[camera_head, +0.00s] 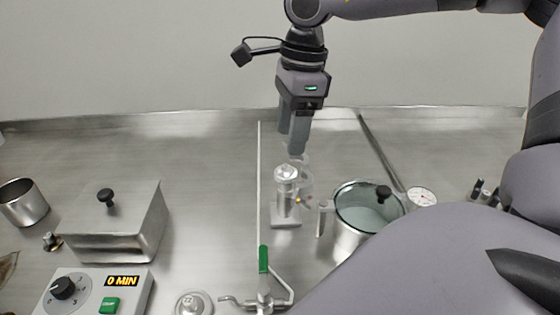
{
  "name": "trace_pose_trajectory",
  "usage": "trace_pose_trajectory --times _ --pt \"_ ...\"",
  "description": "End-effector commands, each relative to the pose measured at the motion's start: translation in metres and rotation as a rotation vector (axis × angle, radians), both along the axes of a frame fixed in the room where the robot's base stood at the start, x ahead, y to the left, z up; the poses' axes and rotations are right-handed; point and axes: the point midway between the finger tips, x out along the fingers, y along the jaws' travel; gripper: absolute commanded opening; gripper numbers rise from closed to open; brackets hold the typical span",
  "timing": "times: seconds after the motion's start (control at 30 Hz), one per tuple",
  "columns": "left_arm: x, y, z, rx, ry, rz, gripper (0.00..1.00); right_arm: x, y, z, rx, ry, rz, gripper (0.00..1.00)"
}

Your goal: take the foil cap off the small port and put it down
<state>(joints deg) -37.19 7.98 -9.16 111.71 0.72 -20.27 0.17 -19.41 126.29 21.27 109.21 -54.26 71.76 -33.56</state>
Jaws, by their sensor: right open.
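A small upright apparatus (286,203) stands on a flat base near the middle of the bench. A silvery, foil-like cap (286,173) covers its top; I cannot tell for sure that this is the foil cap of the small port. A clear, glassy part shows just behind it. My right gripper (293,144) points down above and slightly behind the apparatus. Its fingers are open, with nothing seen between them, and look apart from the cap. My left gripper is not in view.
A glass-lidded pot (368,222) stands right of the apparatus, with a dial gauge (422,198) beyond. A green-handled valve (264,262) is in front. A lidded metal box (110,222), timer unit (95,293) and metal cup (22,203) are left. Bench (205,170) left of the apparatus is clear.

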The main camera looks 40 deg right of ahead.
Motion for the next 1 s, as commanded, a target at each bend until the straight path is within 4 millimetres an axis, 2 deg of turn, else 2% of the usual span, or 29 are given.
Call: trace_pose_trajectory --times 0.4,0.53,0.73,0.77,0.8,0.9,1.0 --pt "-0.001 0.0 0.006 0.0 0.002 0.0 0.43 0.0 0.008 -0.054 0.001 0.003 -0.002 0.59" --pt "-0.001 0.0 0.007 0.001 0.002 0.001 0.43 0.001 0.009 -0.061 0.0 0.0 -0.001 0.59" --pt "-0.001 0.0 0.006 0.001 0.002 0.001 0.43 0.001 0.009 -0.061 0.0 -0.001 -0.001 0.59" --pt "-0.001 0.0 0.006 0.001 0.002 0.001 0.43 0.001 0.009 -0.061 0.001 -0.001 -0.002 0.52" --pt "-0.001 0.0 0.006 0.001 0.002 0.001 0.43 0.001 0.009 -0.061 0.001 -0.001 -0.002 0.39" --pt "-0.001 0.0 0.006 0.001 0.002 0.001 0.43 0.001 0.009 -0.061 0.001 -0.001 -0.002 0.11" --pt "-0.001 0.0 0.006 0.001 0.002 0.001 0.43 0.001 0.009 -0.061 0.001 -0.001 -0.002 0.1"
